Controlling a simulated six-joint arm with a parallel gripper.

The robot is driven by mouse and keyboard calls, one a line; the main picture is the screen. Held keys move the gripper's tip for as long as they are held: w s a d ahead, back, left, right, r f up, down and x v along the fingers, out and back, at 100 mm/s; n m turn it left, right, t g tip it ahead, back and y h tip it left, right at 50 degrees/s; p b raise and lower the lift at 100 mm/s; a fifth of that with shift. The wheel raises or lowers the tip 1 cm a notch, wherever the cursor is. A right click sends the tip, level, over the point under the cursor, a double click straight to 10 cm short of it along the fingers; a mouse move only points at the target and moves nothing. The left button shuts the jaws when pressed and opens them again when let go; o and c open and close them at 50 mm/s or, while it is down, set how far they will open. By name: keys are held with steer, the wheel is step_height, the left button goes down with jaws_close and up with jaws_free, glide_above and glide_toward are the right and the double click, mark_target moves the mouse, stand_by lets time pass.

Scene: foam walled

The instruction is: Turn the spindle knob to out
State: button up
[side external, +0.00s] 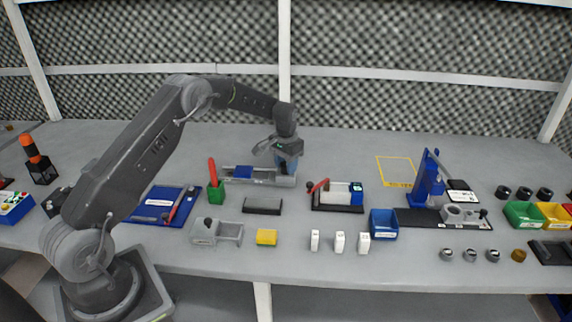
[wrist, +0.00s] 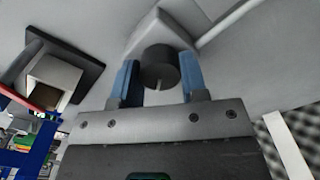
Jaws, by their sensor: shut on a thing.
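The spindle knob (wrist: 160,68) is a dark round cylinder with a pale mark on its lower edge in the wrist view. It sits on a light grey block (wrist: 158,32). My gripper (wrist: 160,76) has one blue finger on each side of the knob and is shut on it. In the side view my gripper (side external: 287,163) points down at the right end of a grey slide unit (side external: 285,182). A blue carriage (side external: 243,172) sits on this unit to the left. The knob is hidden in the side view, and I see no markings for its direction.
A green holder with a red handle (side external: 216,190) stands left of the slide unit. A dark block (side external: 262,206) lies in front. A fixture with a red-knobbed lever (side external: 337,196) stands to the right. The table behind the unit is clear.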

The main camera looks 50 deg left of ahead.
steer(key=m, duration=2.2)
steer(key=shift+m, duration=0.4)
steer(key=m, duration=0.4)
steer(key=shift+m, duration=1.8)
